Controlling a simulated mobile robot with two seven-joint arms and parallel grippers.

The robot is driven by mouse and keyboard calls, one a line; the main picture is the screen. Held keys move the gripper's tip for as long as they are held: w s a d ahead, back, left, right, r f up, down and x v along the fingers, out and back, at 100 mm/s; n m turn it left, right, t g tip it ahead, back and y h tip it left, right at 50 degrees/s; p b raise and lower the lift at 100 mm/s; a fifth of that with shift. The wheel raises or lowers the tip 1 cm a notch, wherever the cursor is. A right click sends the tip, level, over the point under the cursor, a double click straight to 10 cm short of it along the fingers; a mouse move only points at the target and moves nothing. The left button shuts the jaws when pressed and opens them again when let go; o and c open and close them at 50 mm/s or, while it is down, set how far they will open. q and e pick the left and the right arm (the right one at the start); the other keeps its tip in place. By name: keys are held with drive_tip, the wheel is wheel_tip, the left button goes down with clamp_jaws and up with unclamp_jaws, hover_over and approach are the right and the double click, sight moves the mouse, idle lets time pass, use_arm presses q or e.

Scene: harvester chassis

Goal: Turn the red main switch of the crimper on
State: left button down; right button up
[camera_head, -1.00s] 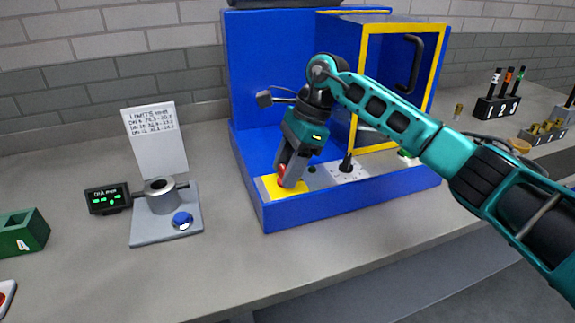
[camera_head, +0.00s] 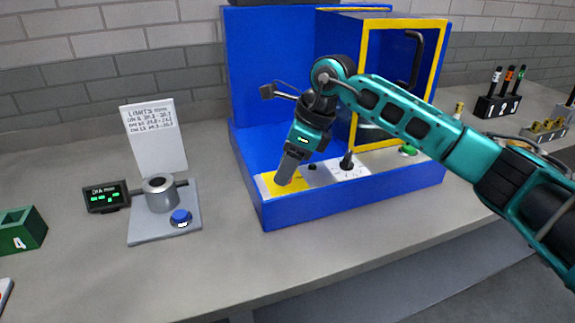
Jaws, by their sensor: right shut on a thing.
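The crimper (camera_head: 262,85) is a large blue machine with a yellow-framed guard door, standing on the bench. A yellow plate (camera_head: 297,187) lies at the left end of its front panel. My right gripper (camera_head: 284,180) reaches down onto this plate, tilted, with its fingers shut on the red main switch. The fingers hide the switch, so its angle cannot be told. My left gripper is not in view.
Right of the gripper the panel carries a black lever (camera_head: 346,162) and a green button (camera_head: 408,151). A gauge stand with a blue button (camera_head: 180,217) and a green box (camera_head: 22,230) stand to the left. The front bench strip is clear.

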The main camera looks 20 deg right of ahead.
drive_tip(key=m, duration=0.2)
drive_tip(key=m+t+h+b, duration=0.1)
drive_tip(key=m, duration=0.1)
drive_tip(key=shift+m+t, duration=0.3)
drive_tip(key=m+h+b, duration=0.1)
drive_tip(key=m, duration=0.2)
drive_tip(key=m+t+h+b, duration=0.1)
drive_tip(key=m, duration=0.1)
drive_tip(key=shift+s+a+m+b, duration=0.1)
drive_tip(key=shift+a+m+b, duration=0.1)
drive_tip(key=shift+m+b, duration=0.2)
drive_tip(key=shift+m, duration=0.4)
drive_tip(key=shift+m+h+b, duration=0.3)
drive_tip(key=shift+m, duration=0.1)
drive_tip(key=o, duration=0.9)
drive_tip(key=shift+o, duration=0.8)
